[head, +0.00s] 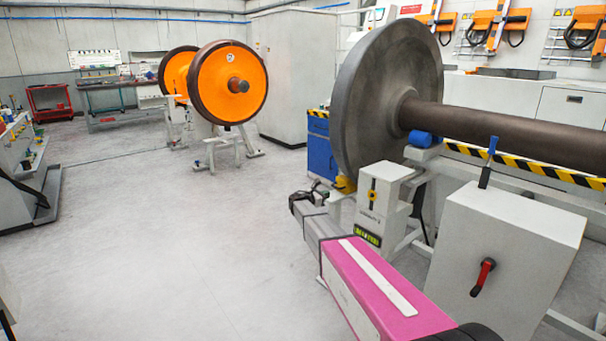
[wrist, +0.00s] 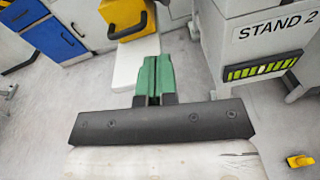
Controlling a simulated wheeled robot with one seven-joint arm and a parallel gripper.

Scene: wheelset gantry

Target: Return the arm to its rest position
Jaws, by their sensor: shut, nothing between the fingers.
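My gripper shows in the wrist view with its two green fingers (wrist: 152,76) side by side and closed, holding nothing. In the head view my pink and grey arm reaches forward from the lower right. Its dark end (head: 306,200) is low beside the wheelset stand (head: 383,208), and the fingers are too small to make out there. The wrist view shows a stand labelled STAND 2 (wrist: 270,35) to the right of the fingers, apart from them.
A large grey wheel (head: 375,100) on a brown axle (head: 490,128) rests on the stand at right. A grey box with a red handle (head: 482,277) is beside my arm. A blue cabinet (head: 321,150) stands behind. Open floor (head: 190,240) lies left. An orange wheelset (head: 228,82) stands farther back.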

